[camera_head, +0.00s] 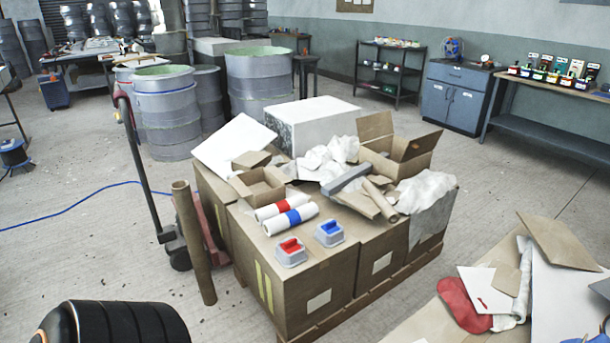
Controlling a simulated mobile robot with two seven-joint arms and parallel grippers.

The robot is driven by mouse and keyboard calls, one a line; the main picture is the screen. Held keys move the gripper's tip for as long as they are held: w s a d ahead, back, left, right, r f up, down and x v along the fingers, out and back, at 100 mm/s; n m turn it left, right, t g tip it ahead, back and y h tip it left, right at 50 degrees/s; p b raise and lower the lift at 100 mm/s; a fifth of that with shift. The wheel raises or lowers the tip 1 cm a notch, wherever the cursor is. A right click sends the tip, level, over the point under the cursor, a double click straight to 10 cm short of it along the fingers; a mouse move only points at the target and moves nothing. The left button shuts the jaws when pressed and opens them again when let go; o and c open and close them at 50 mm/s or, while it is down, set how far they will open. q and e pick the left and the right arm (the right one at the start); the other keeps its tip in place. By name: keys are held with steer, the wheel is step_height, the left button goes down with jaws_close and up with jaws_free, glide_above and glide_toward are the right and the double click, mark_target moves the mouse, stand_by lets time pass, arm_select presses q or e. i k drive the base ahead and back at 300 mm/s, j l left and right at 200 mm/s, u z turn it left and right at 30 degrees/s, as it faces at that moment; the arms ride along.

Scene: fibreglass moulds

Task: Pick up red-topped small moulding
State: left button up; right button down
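The red-topped small moulding (291,253) is a light grey block with a red raised top. It sits upright on the near left corner of the brown cardboard boxes (322,282). A matching blue-topped small moulding (329,233) stands just right of it and a little further back, with a small gap between them. Nothing covers either moulding. Neither of my grippers shows in the head view, so their position relative to the moulding cannot be seen.
Two white rolls, one with a red band (283,206) and one with a blue band (290,220), lie behind the mouldings. Open cartons (400,146) and white crumpled sheeting crowd the back. A brown tube (194,243) stands left of the boxes. A black ribbed object (120,323) fills the lower left.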

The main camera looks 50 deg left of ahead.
mark_target(290, 253)
steer(key=u, duration=1.75)
steer(key=i+j+u, duration=0.1)
steer(key=i+u, duration=0.35)
steer(key=i, duration=1.15)
